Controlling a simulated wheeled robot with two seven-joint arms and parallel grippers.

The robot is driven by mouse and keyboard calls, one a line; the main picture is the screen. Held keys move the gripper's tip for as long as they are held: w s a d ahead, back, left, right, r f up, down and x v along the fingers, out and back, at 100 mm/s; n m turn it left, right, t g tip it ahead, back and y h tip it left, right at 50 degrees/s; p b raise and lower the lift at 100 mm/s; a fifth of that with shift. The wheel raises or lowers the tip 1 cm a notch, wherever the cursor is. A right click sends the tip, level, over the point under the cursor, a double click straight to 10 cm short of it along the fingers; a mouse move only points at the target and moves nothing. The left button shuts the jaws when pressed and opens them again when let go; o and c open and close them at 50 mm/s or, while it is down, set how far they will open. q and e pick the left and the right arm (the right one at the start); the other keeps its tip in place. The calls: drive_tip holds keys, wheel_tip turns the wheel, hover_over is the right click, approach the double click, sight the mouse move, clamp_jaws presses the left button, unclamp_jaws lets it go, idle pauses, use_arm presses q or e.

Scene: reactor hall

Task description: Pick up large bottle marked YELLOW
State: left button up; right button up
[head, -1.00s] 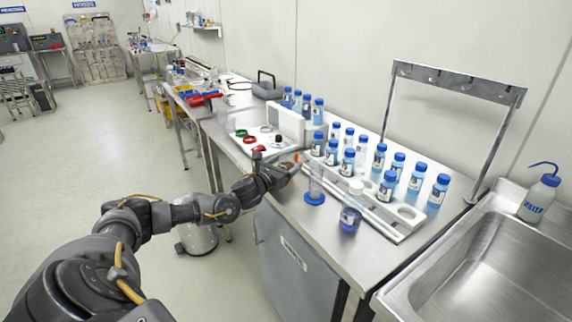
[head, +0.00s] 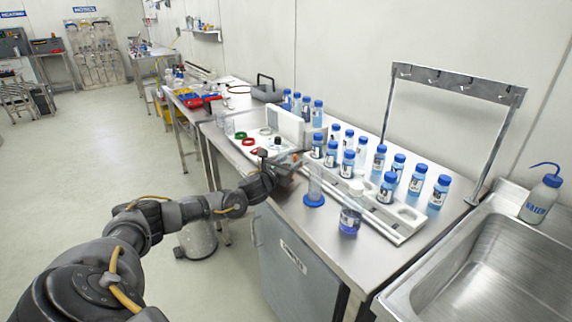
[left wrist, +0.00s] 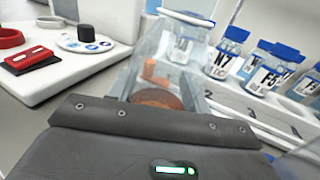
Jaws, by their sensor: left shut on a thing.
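Several clear bottles with blue caps and white labels stand on the steel bench, among them a front row (head: 348,163) in the middle. No label reading YELLOW is legible. My left gripper (head: 294,164) reaches over the bench from the left, at the near left end of the bottles. In the left wrist view its pale fingers (left wrist: 165,80) reach forward, with orange patches between them. They are shut on what looks like a labelled bottle (left wrist: 182,46) at their tips; the exact contact is partly hidden. My right gripper is not in view.
A white rack (head: 398,226) with round holes lies beside the bottles. A clear cylinder on a blue base (head: 314,200) and a squat blue jar (head: 350,221) stand close to the gripper. A metal hook frame (head: 458,82) and a sink (head: 470,255) are at right.

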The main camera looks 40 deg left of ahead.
use_arm(q)
drive_tip(key=shift+r, duration=0.1)
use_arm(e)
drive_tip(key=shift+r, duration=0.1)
use_arm(q)
drive_tip(key=shift+r+p, duration=0.85)
drive_tip(key=shift+r, duration=0.2)
drive_tip(key=s+r+p, duration=0.2)
drive_tip(key=r, duration=0.1)
drive_tip(key=r+p, duration=0.1)
drive_tip(key=p, duration=0.1)
drive_tip(key=shift+s+a+r, duration=0.15)
drive_tip(key=shift+s+r, duration=0.15)
drive_tip(key=shift+s, duration=0.1)
drive_tip(key=p, duration=0.4)
approach(282, 148)
wheel_tip(282, 148, up, 6)
drive_tip(key=a, duration=0.2)
drive_tip(key=shift+s+r, duration=0.1)
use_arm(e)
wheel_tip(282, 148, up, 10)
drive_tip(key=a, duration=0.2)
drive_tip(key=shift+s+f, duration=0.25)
